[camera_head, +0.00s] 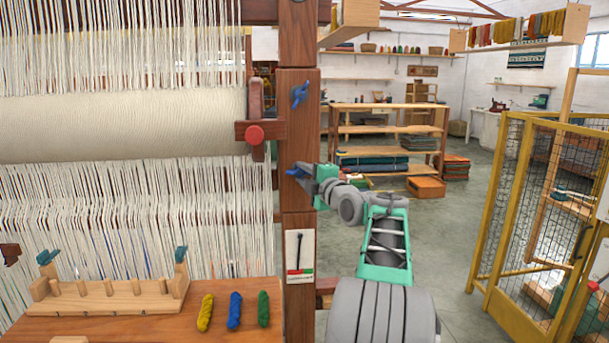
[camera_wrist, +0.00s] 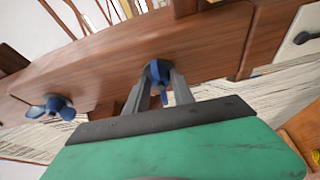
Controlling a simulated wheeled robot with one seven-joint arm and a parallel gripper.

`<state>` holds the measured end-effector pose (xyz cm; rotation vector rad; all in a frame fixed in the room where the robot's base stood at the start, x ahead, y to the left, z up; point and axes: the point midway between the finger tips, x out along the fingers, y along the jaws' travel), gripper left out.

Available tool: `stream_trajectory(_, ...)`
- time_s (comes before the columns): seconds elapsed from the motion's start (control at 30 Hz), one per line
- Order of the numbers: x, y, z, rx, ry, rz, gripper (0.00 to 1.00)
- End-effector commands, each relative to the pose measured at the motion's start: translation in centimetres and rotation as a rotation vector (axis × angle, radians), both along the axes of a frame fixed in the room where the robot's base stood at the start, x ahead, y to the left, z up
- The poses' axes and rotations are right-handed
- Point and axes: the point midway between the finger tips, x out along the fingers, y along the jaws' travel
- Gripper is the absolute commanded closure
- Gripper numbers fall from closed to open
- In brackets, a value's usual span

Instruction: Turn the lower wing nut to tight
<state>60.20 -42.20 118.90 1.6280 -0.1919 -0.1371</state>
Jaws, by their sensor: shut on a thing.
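The lower wing nut (camera_head: 296,171) is blue and sits on the loom's brown wooden post (camera_head: 297,130). My gripper (camera_head: 309,173) reaches it from the right and partly hides it in the head view. In the wrist view the two grey fingers of my gripper (camera_wrist: 158,88) are closed around the lower wing nut (camera_wrist: 158,71), one on each side. The upper wing nut (camera_head: 299,93), also blue, is higher on the same post and apart from my gripper. It also shows in the wrist view (camera_wrist: 50,108) at the left.
A white card (camera_head: 299,245) with a dark pointer shape and a red-green strip is on the post below. A red-knobbed wooden latch (camera_head: 255,134) is left of the post. Yellow, blue and green skeins (camera_head: 235,310) lie on the bench.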

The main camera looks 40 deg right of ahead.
Motion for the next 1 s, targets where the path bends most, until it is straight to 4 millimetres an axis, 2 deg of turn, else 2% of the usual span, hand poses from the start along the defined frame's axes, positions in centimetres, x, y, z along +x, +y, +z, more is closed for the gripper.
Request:
stream_trajectory(0.03,0.0,0.0,0.0,0.000,0.000,0.000,0.87)
stream_trajectory(0.2,0.0,0.0,0.0,0.000,0.000,0.000,1.00)
stream_trajectory(0.67,0.0,0.0,-0.4,0.035,-0.025,0.000,1.00)
stream_trajectory(1.0,0.0,0.1,-1.1,0.210,-0.147,0.002,1.00)
